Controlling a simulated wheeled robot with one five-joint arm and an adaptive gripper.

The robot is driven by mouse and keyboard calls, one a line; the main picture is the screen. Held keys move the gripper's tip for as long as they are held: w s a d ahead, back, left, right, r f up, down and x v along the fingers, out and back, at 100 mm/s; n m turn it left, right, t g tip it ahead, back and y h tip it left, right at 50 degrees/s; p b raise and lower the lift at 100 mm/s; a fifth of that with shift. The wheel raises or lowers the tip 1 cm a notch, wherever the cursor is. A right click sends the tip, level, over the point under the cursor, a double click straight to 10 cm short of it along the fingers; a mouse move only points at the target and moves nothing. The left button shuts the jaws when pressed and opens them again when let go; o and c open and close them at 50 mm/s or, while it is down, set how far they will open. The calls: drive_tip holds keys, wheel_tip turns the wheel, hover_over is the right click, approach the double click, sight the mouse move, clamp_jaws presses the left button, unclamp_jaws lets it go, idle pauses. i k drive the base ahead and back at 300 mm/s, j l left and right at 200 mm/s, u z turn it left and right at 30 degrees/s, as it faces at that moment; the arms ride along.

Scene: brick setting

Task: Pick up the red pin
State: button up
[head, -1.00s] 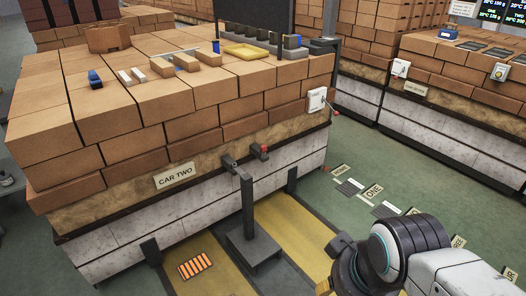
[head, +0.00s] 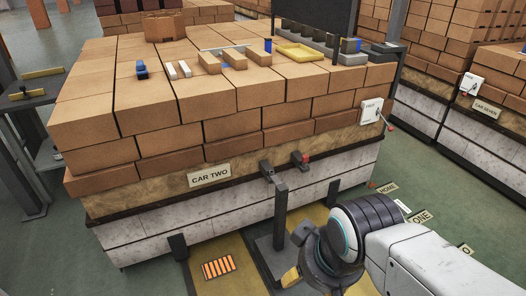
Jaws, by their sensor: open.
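A small red piece (head: 305,159), which looks like the red pin, shows at a dark bracket on the front edge of the brick car marked CAR TWO (head: 222,203). It is too small to see its full shape. A dark post (head: 280,215) on a floor stand rises just left of and below it. My gripper (head: 293,255) is at the lower middle, below the red piece and apart from it in the picture. It is open and I see nothing in it. My gripper and wrist hide part of the floor and the stand's base.
A white switch box (head: 371,111) with a red-tipped lever is on the car's right corner. An orange-striped plate (head: 218,268) lies on the yellow floor patch. Blocks and a yellow tray (head: 301,52) sit on top of the car.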

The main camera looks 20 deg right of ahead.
sight(305, 159)
drive_tip(key=i+l+u, duration=0.15)
drive_tip(key=l+u, duration=0.75)
drive_tip(key=l, duration=0.15)
drive_tip(key=l+u, duration=0.45)
drive_tip(key=l, duration=0.15)
drive_tip(key=k+l+u, duration=0.15)
drive_tip(key=l+u, duration=0.65)
drive_tip(key=k+l+u, duration=0.15)
drive_tip(key=l+u, duration=0.2)
drive_tip(key=l, duration=0.15)
drive_tip(key=k+l+u, duration=0.15)
drive_tip(key=l+u, duration=0.2)
drive_tip(key=k+l+u, duration=0.15)
drive_tip(key=l+u, duration=0.2)
drive_tip(key=k+l+u, duration=0.35)
drive_tip(key=l+u, duration=0.25)
drive_tip(key=k+l+u, duration=0.15)
drive_tip(key=l+u, duration=0.15)
drive_tip(key=l, duration=0.15)
drive_tip(key=k+l+u, duration=0.25)
drive_tip(key=i+l, duration=0.05)
drive_tip(key=i, duration=0.05)
